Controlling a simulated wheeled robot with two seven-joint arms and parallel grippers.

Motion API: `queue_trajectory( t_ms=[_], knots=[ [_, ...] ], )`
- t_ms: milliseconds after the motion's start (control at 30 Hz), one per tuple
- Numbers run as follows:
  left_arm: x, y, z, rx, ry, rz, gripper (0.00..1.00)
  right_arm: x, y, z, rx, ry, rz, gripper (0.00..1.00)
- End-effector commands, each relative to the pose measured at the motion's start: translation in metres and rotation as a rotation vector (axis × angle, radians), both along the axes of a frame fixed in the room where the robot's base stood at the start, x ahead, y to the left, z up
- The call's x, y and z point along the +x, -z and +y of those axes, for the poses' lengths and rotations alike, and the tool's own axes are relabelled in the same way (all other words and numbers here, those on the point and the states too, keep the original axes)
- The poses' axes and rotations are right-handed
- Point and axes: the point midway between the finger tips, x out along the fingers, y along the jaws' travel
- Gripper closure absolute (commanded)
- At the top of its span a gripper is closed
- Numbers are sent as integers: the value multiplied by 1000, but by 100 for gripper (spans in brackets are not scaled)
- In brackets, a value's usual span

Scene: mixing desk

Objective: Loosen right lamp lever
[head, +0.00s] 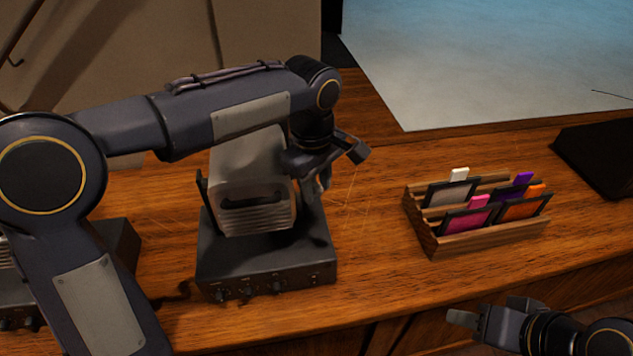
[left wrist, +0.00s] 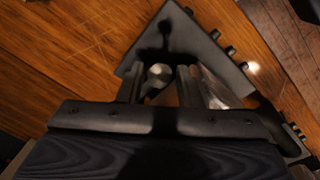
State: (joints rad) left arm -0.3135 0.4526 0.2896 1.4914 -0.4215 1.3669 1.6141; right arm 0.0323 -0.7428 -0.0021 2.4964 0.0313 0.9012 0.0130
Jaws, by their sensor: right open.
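The right lamp has a pale grey housing (head: 250,185) on a dark base (head: 265,265) with knobs along its front. My left gripper (head: 338,172) is at the right side of the housing, its arm reaching across from the left. In the left wrist view, a round metallic knob (left wrist: 160,73), which looks like the lever's end, sits between the two fingers of that gripper (left wrist: 161,84). The fingers are apart, with a narrow gap on each side of the knob. The rest of the lever is hidden. My right gripper (head: 487,318) is open and empty at the bottom right.
A wooden rack (head: 445,243) with several coloured cards stands to the right of the lamp. A second lamp base (head: 118,245) is mostly hidden behind my left arm. A dark flat object (head: 600,155) lies at the far right. The desk between lamp and rack is clear.

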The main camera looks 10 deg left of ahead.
Motion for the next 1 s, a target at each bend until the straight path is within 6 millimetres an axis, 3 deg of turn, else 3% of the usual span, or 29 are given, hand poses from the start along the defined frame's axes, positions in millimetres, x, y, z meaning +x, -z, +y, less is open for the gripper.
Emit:
queue_trajectory(
  t_ms=[33, 233, 567, 767, 1000],
  knots=[
    [0, 0, 0, 0, 0, 0, 75, 0, 0, 0, 0, 0, 0, 58],
    [0, 0, 0, 0, 0, 0, 100, 0, 0, 0, 0, 0, 0, 58],
    [1, -4, 0, -4, -1, 16, 100, 0, -7, 0, 0, 0, 0, 58],
    [4, -15, 1, -29, -2, 95, 100, 0, -36, 0, 0, 0, 0, 58],
    [11, -29, 3, -82, -3, 262, 100, 0, -88, 0, 0, 0, 0, 58]
  ],
)
